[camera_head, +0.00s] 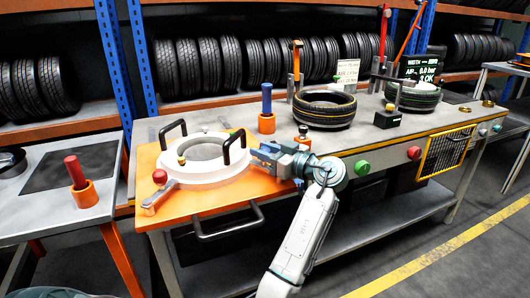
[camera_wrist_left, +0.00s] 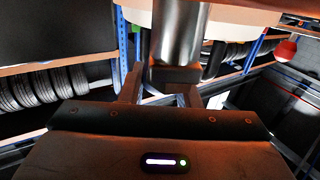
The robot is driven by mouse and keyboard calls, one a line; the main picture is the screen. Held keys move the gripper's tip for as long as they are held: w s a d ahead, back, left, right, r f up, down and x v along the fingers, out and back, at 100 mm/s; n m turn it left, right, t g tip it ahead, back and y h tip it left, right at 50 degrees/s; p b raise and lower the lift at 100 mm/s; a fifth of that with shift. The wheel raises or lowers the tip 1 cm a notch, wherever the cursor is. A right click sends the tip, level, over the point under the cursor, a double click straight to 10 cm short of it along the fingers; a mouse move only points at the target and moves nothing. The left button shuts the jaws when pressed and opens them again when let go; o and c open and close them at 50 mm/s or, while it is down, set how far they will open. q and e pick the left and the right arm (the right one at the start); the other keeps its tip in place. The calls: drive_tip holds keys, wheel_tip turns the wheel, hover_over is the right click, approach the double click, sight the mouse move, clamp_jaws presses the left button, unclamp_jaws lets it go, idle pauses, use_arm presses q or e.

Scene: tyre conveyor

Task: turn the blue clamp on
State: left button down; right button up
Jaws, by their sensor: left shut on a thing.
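The blue clamp (camera_head: 266,98) is an upright blue handle in an orange base on the long bench, behind the white ring. It stands apart from my left gripper. My left gripper (camera_head: 256,154) reaches in at the right side of the white ring (camera_head: 190,177), close to its right black handle. In the left wrist view the gripper (camera_wrist_left: 162,88) is shut on a shiny metal cylinder (camera_wrist_left: 180,35). Which part of the bench this cylinder belongs to, I cannot tell. My right gripper is not in view.
A similar red handle (camera_head: 76,170) stands on the left table. Tyres (camera_head: 324,108) and short posts stand on the bench to the right. An orange plate (camera_head: 190,215) lies under the ring. Red and green buttons (camera_head: 362,168) line the bench front.

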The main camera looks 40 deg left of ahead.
use_arm(q)
drive_tip(key=c, duration=1.1)
unclamp_jaws()
drive_tip(key=shift+d+f, duration=0.1)
drive_tip(key=shift+d, duration=0.25)
drive_tip(key=d+b, duration=0.1)
drive_tip(key=d, duration=0.7)
drive_tip(key=shift+d+b, duration=0.3)
drive_tip(key=shift+b, duration=0.05)
drive_tip(key=shift+d, duration=0.75)
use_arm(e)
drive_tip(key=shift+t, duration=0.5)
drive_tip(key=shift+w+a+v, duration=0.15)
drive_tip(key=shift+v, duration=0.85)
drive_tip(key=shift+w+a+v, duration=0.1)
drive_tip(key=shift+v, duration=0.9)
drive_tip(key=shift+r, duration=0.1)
